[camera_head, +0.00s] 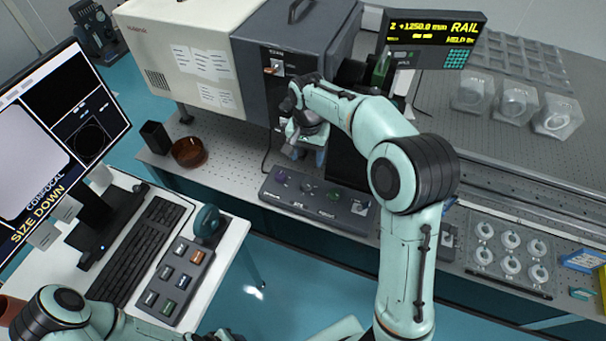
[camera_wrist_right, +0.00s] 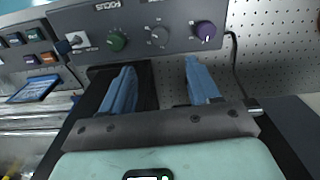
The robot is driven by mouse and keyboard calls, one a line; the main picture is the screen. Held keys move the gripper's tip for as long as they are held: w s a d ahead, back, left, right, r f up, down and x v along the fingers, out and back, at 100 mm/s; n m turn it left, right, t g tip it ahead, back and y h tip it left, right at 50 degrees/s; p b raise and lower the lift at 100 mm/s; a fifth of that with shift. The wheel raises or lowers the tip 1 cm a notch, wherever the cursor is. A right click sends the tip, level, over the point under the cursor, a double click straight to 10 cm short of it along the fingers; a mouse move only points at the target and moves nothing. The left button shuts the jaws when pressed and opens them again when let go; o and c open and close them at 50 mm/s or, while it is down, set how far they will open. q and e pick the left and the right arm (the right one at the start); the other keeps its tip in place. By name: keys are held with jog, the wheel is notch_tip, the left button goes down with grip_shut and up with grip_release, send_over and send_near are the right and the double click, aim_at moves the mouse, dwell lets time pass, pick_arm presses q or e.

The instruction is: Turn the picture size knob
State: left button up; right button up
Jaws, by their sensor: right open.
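A dark control panel (camera_head: 268,193) on the bench carries a purple knob (camera_head: 281,176), a grey knob (camera_head: 306,186), a green knob (camera_head: 333,195) and a switch. The right wrist view shows the green knob (camera_wrist_right: 117,40), the grey knob (camera_wrist_right: 159,36) and the purple knob (camera_wrist_right: 204,32) in a row. I cannot read which is labelled picture size. My right gripper (camera_head: 307,155) is open and empty just behind the panel. Its blue fingers (camera_wrist_right: 160,72) point at the panel, apart from the knobs. My left arm shows at the lower left, but its gripper does not.
A monitor (camera_head: 40,130) at left reads "CONFOCAL SIZE DOWN". A button box (camera_head: 173,283) and keyboard (camera_head: 140,243) lie on the white desk. A brown bowl (camera_head: 189,152) and grey cabinet (camera_head: 262,75) stand near my right gripper. A rail display (camera_head: 436,40) is at the back.

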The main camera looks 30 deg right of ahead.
aim_at(306, 183)
notch_tip(306, 183, down, 12)
jog(key=shift+f+b, duration=0.2)
jog(key=shift+b, duration=0.2)
jog(key=c, duration=1)
